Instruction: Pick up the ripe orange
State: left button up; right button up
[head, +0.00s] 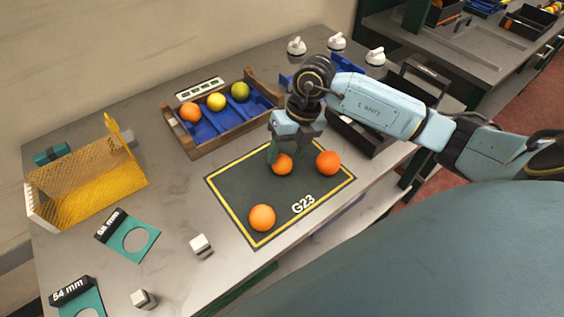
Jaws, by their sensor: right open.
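Three oranges lie on the dark mat (230,189) with a yellow border and the label G23. One orange (262,218) is near the mat's front left. A second orange (328,163) is at the right. A third orange (283,167) is between them, toward the back, and partly hidden by my right gripper (285,155). My right gripper points down over this third orange, its fingers open at the fruit; I cannot tell if they touch it. All three look a similar orange colour. My left gripper is not in view.
A wooden tray with blue channels (216,126) holds an orange, a yellow and a green fruit behind the mat. A yellow mesh basket (85,190) stands at left. Teal ring gauges (128,238) and small grey blocks (201,246) lie in front. A dark bin (362,137) is beyond my right arm.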

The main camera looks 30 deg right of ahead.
jog(key=shift+x, duration=1.25)
jog(key=c, duration=0.8)
